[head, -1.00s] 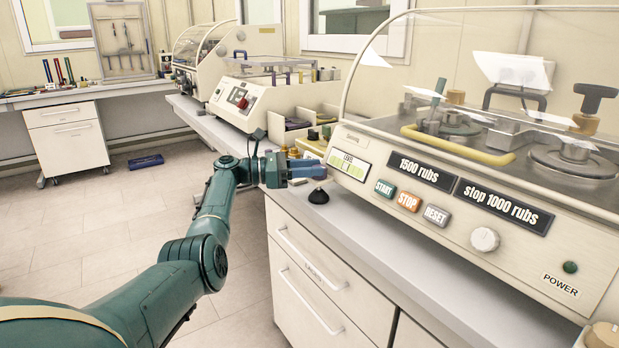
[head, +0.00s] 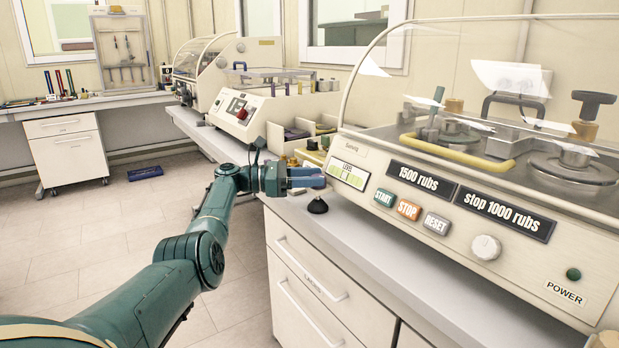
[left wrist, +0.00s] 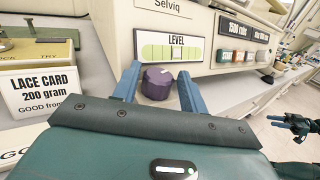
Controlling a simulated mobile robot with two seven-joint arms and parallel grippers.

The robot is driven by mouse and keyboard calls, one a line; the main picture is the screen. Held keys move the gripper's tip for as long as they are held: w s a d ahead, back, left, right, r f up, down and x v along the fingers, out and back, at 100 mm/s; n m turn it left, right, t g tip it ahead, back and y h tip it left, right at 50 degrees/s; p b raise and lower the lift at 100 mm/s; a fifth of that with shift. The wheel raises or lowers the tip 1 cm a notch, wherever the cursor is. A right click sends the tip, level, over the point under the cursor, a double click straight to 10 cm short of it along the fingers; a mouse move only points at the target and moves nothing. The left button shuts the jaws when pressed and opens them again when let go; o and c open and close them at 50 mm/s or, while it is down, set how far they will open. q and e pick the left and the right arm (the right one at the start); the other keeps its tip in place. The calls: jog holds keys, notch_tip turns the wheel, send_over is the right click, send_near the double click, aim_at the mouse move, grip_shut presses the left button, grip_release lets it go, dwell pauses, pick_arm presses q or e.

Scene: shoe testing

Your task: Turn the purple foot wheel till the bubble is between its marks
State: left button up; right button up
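The purple foot wheel (left wrist: 157,82) stands under the front of the cream machine in the left wrist view, with a pale line on its face. My left gripper (left wrist: 159,72) is open, with one blue finger on each side of the wheel. I cannot tell whether either finger touches it. The level gauge (left wrist: 170,46) sits above the wheel as a yellow-green strip, also seen in the head view (head: 347,175). A pale patch shows near its marks, but the bubble's exact place is unclear. In the head view my left gripper (head: 305,182) hides the wheel. My right gripper (left wrist: 292,124) shows small at the wrist view's right edge, fingers apart.
A black foot (head: 317,205) stands on the bench by the machine's front. Start, stop and reset buttons (head: 409,210) are on the panel to the right. The bench front is mostly clear.

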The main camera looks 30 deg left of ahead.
pick_arm(q)
jog(key=v, duration=1.3)
jog(key=shift+b, duration=0.35)
pick_arm(e)
jog(key=shift+d+r, duration=0.1)
jog(key=shift+r, duration=0.1)
jog(key=shift+s, duration=0.1)
